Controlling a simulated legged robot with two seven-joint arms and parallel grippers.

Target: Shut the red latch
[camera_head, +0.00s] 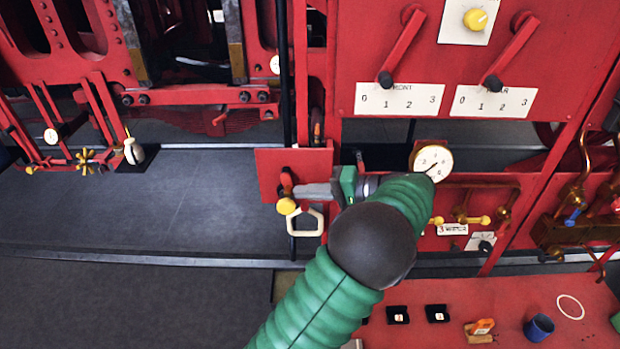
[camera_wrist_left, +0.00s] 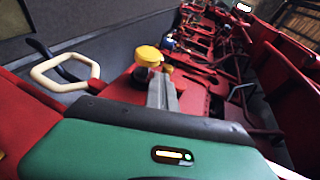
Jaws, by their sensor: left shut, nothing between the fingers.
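A small red latch lever (camera_head: 287,181) with a yellow round knob (camera_head: 286,206) sits on a red plate (camera_head: 270,165) at the middle of the head view. The yellow knob also shows in the left wrist view (camera_wrist_left: 149,56), just beyond my fingers. My left gripper (camera_head: 305,191) is shut and empty, its grey fingertips right at the lever, close above the knob. I cannot tell whether they touch it. A cream loop handle (camera_head: 318,222) is below the plate; it also shows in the left wrist view (camera_wrist_left: 62,72). My right gripper is not in view.
A pressure gauge (camera_head: 432,161) and brass valves with yellow handles (camera_head: 472,218) are to the right. Two red levers (camera_head: 402,46) are above. A red table (camera_head: 450,292) with a blue cup (camera_head: 538,327) is at lower right. The dark floor (camera_head: 150,205) at left is clear.

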